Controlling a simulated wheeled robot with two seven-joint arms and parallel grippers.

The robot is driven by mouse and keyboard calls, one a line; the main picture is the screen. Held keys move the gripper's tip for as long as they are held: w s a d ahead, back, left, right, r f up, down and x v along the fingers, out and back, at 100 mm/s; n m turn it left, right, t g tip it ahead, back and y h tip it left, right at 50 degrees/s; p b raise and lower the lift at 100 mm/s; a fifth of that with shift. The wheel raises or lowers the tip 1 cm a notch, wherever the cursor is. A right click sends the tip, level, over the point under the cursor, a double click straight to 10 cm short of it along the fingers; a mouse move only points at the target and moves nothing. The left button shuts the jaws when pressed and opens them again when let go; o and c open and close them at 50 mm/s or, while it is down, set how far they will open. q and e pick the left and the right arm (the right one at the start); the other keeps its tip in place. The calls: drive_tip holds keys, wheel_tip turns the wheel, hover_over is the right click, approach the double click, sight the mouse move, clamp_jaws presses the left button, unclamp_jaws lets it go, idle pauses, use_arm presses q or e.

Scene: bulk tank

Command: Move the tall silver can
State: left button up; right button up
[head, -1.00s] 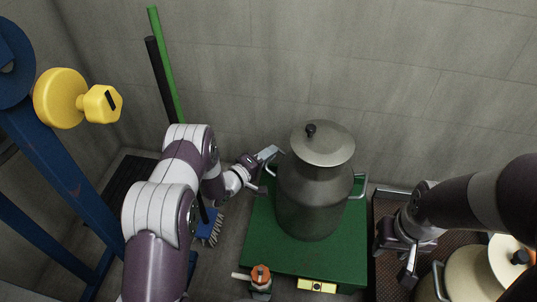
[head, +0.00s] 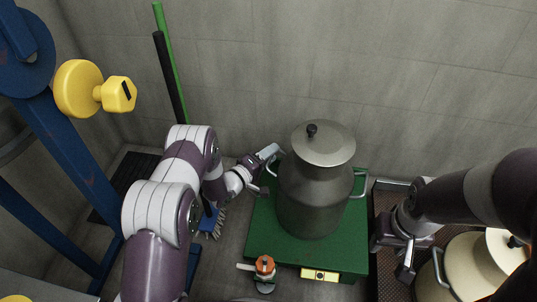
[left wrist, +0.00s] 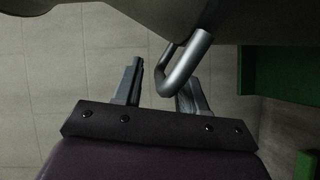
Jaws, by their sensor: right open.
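The tall silver can (head: 312,195) stands upright on a green platform (head: 265,245), its domed lid (head: 323,143) with a black knob on top. It has a looped handle on each side; the right handle (head: 361,183) is free. My left gripper (head: 267,171) is at the left handle. In the left wrist view the handle (left wrist: 184,66) hangs down at the open left jaws (left wrist: 160,82), close to the right finger; I cannot tell whether they touch. My right gripper (head: 393,258) is open and empty, right of the platform, apart from the can.
A cream can (head: 465,270) stands at the lower right on a brown mat. An orange-topped valve (head: 265,265) is in front of the platform. A blue frame with a yellow knob (head: 80,88) is at left. A brush (head: 212,222) and green pole (head: 167,50) lean near the wall.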

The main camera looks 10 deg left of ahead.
use_arm(q)
drive_tip(key=f+p+v, duration=0.1)
drive_tip(key=p+v, duration=0.4)
drive_tip(key=v, duration=0.7)
drive_tip(key=shift+s+r+p, duration=0.3)
drive_tip(key=shift+r, duration=0.25)
drive_tip(key=shift+a, duration=0.15)
